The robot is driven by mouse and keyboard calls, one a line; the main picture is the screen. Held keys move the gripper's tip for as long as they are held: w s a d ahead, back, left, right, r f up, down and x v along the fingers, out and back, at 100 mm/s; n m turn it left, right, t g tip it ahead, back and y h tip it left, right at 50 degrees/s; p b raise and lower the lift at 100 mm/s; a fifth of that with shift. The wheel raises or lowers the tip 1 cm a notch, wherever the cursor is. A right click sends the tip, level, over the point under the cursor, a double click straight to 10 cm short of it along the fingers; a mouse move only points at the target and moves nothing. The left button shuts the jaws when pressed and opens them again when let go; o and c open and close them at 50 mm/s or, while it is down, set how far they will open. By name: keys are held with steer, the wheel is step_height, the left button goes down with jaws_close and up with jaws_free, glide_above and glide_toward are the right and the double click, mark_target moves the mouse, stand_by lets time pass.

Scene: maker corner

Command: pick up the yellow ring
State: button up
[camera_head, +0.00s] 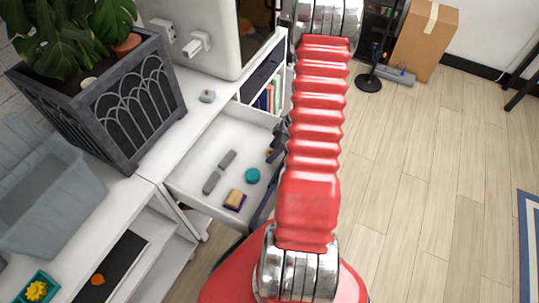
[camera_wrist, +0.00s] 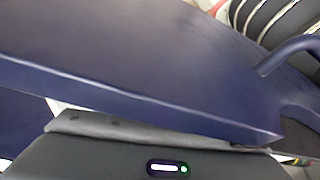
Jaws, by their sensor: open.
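A small yellow spot (camera_head: 268,153) shows at the right of the open white drawer (camera_head: 205,165), next to dark parts beside my red arm. It is too small and partly hidden to tell whether it is the yellow ring. A yellow scalloped piece (camera_head: 37,291) lies in a teal tray at the lower left; I cannot make out a hole in it. My gripper's grey body (camera_wrist: 165,155) fills the bottom of the wrist view, close to a navy panel (camera_wrist: 120,55). My gripper is open; its fingertips are not clearly seen and no held object shows.
The drawer also holds a teal round piece (camera_head: 252,176), grey blocks (camera_head: 220,170) and a tan block on a purple base (camera_head: 235,199). A planter (camera_head: 130,110) and a grey-blue bin (camera_head: 45,190) stand at left. The wooden floor (camera_head: 430,180) at right is largely clear.

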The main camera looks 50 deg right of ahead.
steer(key=shift+c, duration=0.3)
steer(key=c, duration=1.1)
